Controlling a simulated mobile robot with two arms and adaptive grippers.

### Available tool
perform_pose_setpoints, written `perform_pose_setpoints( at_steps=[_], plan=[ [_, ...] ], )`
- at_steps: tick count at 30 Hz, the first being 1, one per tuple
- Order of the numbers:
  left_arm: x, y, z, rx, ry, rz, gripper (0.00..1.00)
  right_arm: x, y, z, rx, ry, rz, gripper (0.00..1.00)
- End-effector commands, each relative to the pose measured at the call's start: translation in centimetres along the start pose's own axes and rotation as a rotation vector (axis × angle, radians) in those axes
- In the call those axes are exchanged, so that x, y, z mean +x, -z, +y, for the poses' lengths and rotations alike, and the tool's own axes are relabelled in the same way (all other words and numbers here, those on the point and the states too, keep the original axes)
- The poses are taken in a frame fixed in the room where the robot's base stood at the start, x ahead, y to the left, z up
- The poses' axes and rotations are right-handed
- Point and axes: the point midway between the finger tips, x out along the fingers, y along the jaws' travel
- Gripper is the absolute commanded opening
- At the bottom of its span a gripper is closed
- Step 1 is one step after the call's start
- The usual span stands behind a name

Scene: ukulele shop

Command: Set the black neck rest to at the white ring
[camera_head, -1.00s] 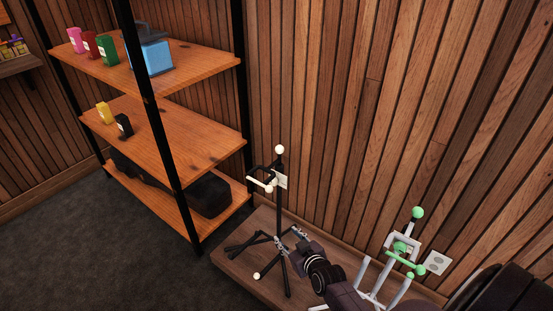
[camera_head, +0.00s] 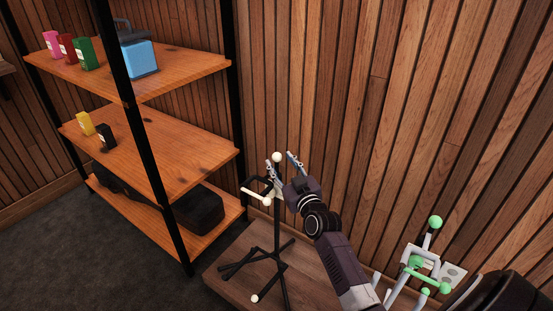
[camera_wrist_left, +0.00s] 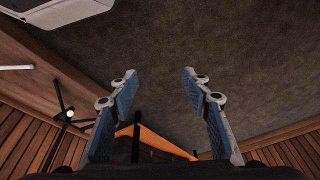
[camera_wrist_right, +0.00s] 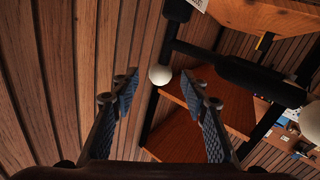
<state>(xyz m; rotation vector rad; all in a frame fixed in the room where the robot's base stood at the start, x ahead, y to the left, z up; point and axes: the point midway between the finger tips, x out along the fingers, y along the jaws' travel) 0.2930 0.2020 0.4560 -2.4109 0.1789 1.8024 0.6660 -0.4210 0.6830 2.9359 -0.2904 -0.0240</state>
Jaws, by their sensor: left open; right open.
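The black stand (camera_head: 277,228) rises upright from a low wooden platform, with a white ball (camera_head: 277,157) on top. Its black neck rest (camera_head: 257,181), a forked yoke with pale tips, sits high on the post. My right gripper (camera_head: 283,164) is open at the top of the stand and partly covers the yoke's joint. In the right wrist view the ball (camera_wrist_right: 160,75) shows between the open fingers, apart from both pads, with the black yoke (camera_wrist_right: 250,72) beyond. I cannot make out a white ring on the post. My left gripper (camera_wrist_left: 160,72) is open and empty.
A second, white stand with green tips (camera_head: 415,264) stands to the right, near a wall socket (camera_head: 453,273). The shelf unit (camera_head: 150,145) with small boxes is on the left. The slatted wall (camera_head: 370,100) is close behind the stand.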

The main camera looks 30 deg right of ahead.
Motion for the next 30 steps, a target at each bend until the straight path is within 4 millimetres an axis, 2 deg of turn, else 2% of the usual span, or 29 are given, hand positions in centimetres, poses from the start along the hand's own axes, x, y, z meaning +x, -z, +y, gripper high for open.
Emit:
perform_pose_setpoints(
  at_steps=[1,6,18,27,30],
  plan=[
    [-0.5,0.1,0.0,0.000,0.001,0.005,0.44,0.9,-0.1,0.0,0.000,0.000,0.002,0.41],
    [-2.2,0.2,-0.1,-0.001,0.002,0.013,0.44,2.8,-0.1,0.0,-0.001,0.000,0.000,0.41],
    [-3.1,0.3,-0.1,-0.002,0.003,0.015,0.44,3.5,0.0,0.0,-0.002,0.000,-0.001,0.41],
    [-3.0,0.3,-0.2,-0.002,0.003,0.016,0.44,3.5,-0.1,0.0,-0.001,0.000,-0.001,0.08],
    [-3.0,0.3,-0.2,-0.002,0.003,0.016,0.44,3.5,-0.1,0.0,-0.001,0.000,-0.001,0.00]
  ],
)
